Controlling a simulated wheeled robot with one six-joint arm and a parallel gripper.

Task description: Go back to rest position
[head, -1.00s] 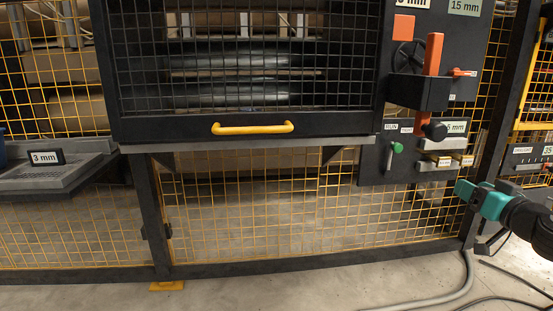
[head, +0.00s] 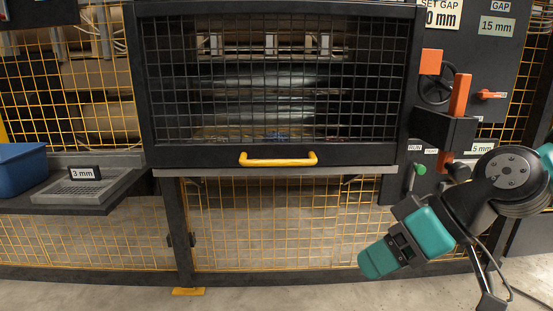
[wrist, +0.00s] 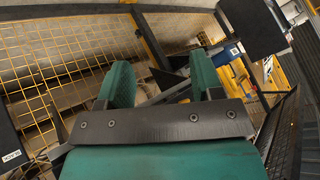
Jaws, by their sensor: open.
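My gripper (head: 378,260) shows in the head view at the lower right, as a teal end on my black arm. It hangs in front of the yellow mesh fence, below the machine's ledge, pointing down and left. In the wrist view my gripper (wrist: 162,78) has its two teal fingers apart with nothing between them. My arm covers part of the control panel at the right.
The machine's mesh guard (head: 280,90) has a yellow handle (head: 278,159) and is down. A blue bin (head: 20,176) and a grey tray (head: 90,186) marked 3 mm stand at left. An orange lever (head: 460,95) is upright at right. Concrete floor (head: 250,297) is clear in front.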

